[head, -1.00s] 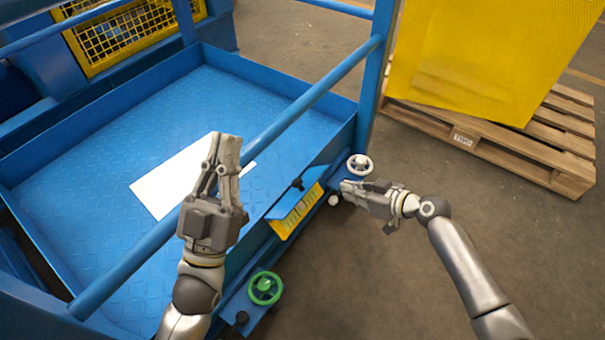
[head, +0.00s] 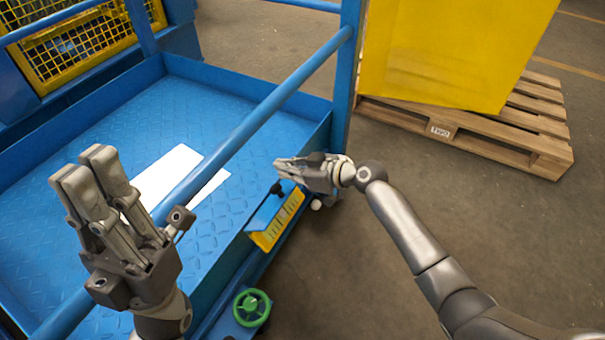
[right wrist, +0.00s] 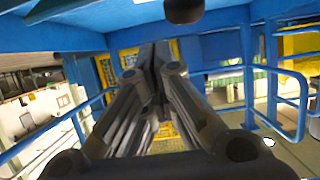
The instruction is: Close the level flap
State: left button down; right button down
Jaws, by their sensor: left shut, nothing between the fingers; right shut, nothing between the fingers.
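The level flap (head: 266,211) is a blue plate on the outer side of the blue platform, with a black knob (head: 277,188) near its upper end. It stands raised, and the yellow level plate (head: 280,222) with its pale scale shows below it. My right gripper (head: 277,168) is shut and empty, just beyond the knob in the head view; I cannot tell if it touches. In the right wrist view its shut fingers (right wrist: 155,75) point ahead, with a dark round part above them. My left gripper (head: 85,170) is shut and empty above the platform at left.
A blue rail (head: 240,125) crosses over the platform between my grippers. A green handwheel (head: 251,307) sits at the near corner. A white sheet (head: 160,180) lies on the platform floor. A wooden pallet (head: 480,132) with a yellow bin stands back right. Floor at right is clear.

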aim_at(293, 188)
jog(key=f, duration=0.2)
jog(key=d+f+b, duration=0.1)
jog(key=shift+s, duration=0.3)
jog(key=shift+s+d+f, duration=0.2)
